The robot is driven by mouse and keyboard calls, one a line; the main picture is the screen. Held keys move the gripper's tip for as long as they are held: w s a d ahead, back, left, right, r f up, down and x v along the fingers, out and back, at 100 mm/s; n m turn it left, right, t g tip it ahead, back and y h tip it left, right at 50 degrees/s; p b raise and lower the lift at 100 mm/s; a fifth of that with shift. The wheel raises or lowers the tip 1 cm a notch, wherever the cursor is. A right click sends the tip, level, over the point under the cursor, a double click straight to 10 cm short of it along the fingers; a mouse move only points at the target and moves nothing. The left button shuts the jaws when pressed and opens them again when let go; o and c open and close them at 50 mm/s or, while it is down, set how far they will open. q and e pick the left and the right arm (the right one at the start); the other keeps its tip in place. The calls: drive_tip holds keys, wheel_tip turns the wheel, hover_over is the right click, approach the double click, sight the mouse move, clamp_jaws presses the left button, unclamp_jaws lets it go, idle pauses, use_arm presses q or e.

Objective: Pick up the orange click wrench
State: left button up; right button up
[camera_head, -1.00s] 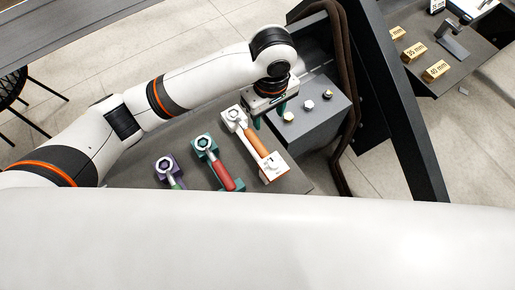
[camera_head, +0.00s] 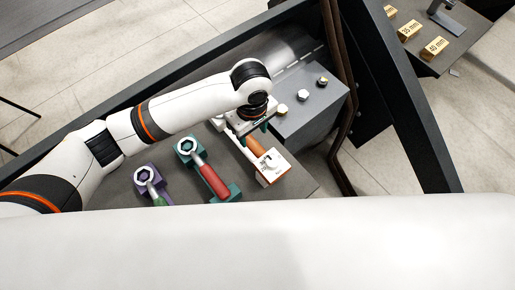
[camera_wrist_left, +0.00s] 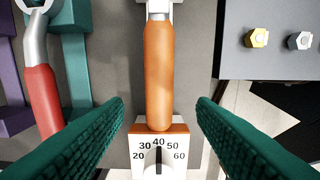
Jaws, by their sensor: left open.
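The orange click wrench (camera_head: 254,145) lies in its white and orange holder (camera_head: 272,170) on the grey bench. In the left wrist view its orange handle (camera_wrist_left: 158,70) runs upright through the middle, above a white scale block (camera_wrist_left: 145,152) marked 20 to 60. My left gripper (camera_head: 256,128) is over the wrench and hides its head end in the head view. In the left wrist view my gripper (camera_wrist_left: 160,112) is open, with one green finger on each side of the handle's lower end and gaps on both sides. My right gripper is out of view.
A red-handled wrench (camera_head: 214,182) in a teal holder (camera_head: 186,158) lies to the left. A green-handled wrench in a purple holder (camera_head: 147,186) is further left. A grey block (camera_head: 315,110) with bolts stands close on the right. A dark post (camera_head: 400,100) rises beyond it.

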sight(252, 141)
use_arm(q)
drive_tip(key=f, duration=0.5)
drive_tip(key=shift+w+a+f, duration=0.2)
drive_tip(key=shift+a+f, duration=0.05)
drive_tip(key=shift+f, duration=0.15)
drive_tip(key=shift+r, duration=0.1)
clamp_jaws()
